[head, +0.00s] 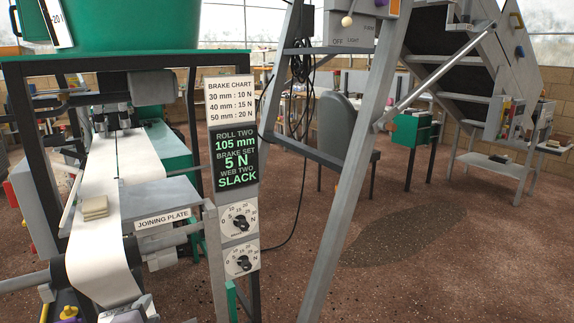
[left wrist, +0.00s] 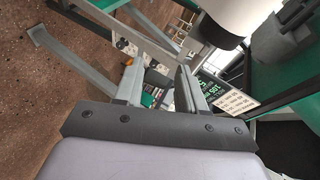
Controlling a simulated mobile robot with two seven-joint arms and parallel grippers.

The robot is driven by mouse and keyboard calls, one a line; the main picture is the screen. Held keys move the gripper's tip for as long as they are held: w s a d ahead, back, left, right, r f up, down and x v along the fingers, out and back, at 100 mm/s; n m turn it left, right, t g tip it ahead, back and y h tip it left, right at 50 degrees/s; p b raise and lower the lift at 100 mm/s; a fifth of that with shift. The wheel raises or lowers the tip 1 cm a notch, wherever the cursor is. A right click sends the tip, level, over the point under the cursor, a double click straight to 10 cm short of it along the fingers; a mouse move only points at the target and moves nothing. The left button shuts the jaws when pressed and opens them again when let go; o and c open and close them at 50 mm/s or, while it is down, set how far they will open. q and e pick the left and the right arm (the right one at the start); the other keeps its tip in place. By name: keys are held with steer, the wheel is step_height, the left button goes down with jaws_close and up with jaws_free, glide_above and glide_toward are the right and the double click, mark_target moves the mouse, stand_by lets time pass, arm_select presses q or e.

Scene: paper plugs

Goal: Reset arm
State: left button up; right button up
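My left gripper (left wrist: 158,80) is seen from its own wrist camera. A white paper web (head: 98,240) runs down over the machine at the left, past the joining plate (head: 165,212). A small stack of tan pads (head: 95,207) lies on the paper. My right gripper is in neither view.
A post carries the brake chart (head: 230,100), a dark display (head: 236,160) and two dials (head: 239,222). A grey slanted frame leg (head: 345,190) stands right of it. A grey chair (head: 338,125) and stepped machine (head: 455,80) stand behind. Brown floor (head: 440,265) is open at the right.

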arm_select(q)
steer(key=s+d+f+n+g+h, duration=0.1)
steer(key=s+d+f+n, duration=0.2)
steer(key=s+f, duration=0.2)
steer(key=s+d+f+n+g+h, duration=0.1)
steer(key=s+d+f+n+h, duration=0.1)
steer(key=s, duration=1)
steer(key=s+d+f+n+g+h, duration=0.1)
steer(key=s+d+f+n+h, duration=0.1)
steer(key=s+d+f+n, duration=0.2)
steer(key=s+f+n, duration=0.2)
steer(key=s+f, duration=0.2)
steer(key=s, duration=0.1)
steer(key=shift+s+g, duration=0.15)
steer(key=shift+g, duration=0.15)
steer(key=shift+f, duration=0.1)
